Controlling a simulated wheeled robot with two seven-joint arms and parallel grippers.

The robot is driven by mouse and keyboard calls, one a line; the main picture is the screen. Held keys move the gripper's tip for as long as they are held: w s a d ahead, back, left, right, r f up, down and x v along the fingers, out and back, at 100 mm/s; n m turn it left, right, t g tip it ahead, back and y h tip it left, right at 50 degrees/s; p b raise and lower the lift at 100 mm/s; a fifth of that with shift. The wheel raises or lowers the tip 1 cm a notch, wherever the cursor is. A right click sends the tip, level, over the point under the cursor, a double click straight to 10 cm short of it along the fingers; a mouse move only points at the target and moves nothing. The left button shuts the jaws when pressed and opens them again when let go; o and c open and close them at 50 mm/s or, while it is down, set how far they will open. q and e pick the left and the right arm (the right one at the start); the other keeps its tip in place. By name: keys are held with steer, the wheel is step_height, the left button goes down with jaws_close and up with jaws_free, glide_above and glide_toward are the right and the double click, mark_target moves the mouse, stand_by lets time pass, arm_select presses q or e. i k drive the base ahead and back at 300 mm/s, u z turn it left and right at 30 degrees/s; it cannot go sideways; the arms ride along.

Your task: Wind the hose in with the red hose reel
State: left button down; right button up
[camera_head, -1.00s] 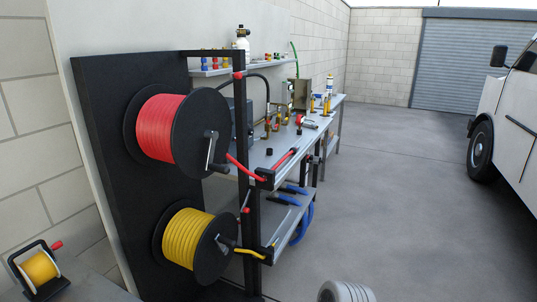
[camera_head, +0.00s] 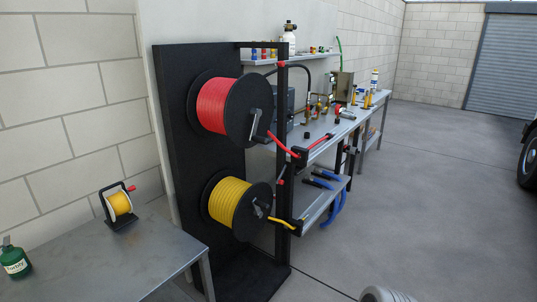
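The red hose reel (camera_head: 224,105) is mounted high on a black panel, with red hose wound between dark round flanges. Its crank (camera_head: 255,126) is on the near flange and hangs downward. The loose red hose (camera_head: 281,145) runs from the reel to a black guide (camera_head: 299,157) on the post, and a short red end shows beyond it over the bench.
A yellow hose reel (camera_head: 232,205) sits below the red one. A small yellow reel (camera_head: 120,204) and a green bottle (camera_head: 14,259) stand on a metal table (camera_head: 98,258) at the left. A workbench (camera_head: 322,131) stands behind.

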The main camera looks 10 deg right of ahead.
mark_target(241, 109)
steer(key=u, duration=0.65)
steer(key=k, duration=0.25)
steer(key=z, duration=1.75)
steer(key=i, duration=1.15)
steer(key=u, duration=0.2)
